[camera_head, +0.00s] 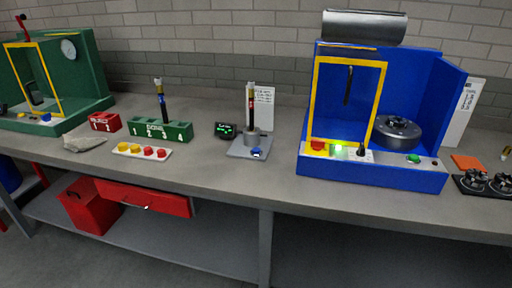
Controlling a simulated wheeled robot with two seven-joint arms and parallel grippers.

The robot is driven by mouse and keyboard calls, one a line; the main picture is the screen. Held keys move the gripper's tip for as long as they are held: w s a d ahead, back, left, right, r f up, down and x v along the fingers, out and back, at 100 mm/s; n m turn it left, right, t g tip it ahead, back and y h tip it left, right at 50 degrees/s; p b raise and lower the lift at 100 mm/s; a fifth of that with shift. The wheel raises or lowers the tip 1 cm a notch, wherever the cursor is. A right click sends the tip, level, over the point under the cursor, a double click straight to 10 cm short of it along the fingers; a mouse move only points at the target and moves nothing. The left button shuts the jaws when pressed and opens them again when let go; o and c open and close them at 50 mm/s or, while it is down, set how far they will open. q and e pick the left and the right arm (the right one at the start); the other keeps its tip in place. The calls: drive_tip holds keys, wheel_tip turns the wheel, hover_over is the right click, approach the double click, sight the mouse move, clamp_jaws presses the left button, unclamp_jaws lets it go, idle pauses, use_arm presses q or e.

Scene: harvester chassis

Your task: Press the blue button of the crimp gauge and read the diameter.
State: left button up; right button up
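The crimp gauge (249,146) stands near the middle of the grey workbench. It has a flat grey base with an upright post, and a dark hose-like piece (251,106) stands upright in it. Its blue button (257,152) is on the front right of the base. A small black display (226,130) with green characters sits just left of the gauge; the characters are too small to read. Neither of my grippers shows in the head view.
A blue machine (372,177) with a yellow frame stands to the right. A green machine (87,65) stands far left. A green numbered rack (161,131) and a strip of yellow and red buttons (142,151) lie left of the display. Bench before the gauge is clear.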

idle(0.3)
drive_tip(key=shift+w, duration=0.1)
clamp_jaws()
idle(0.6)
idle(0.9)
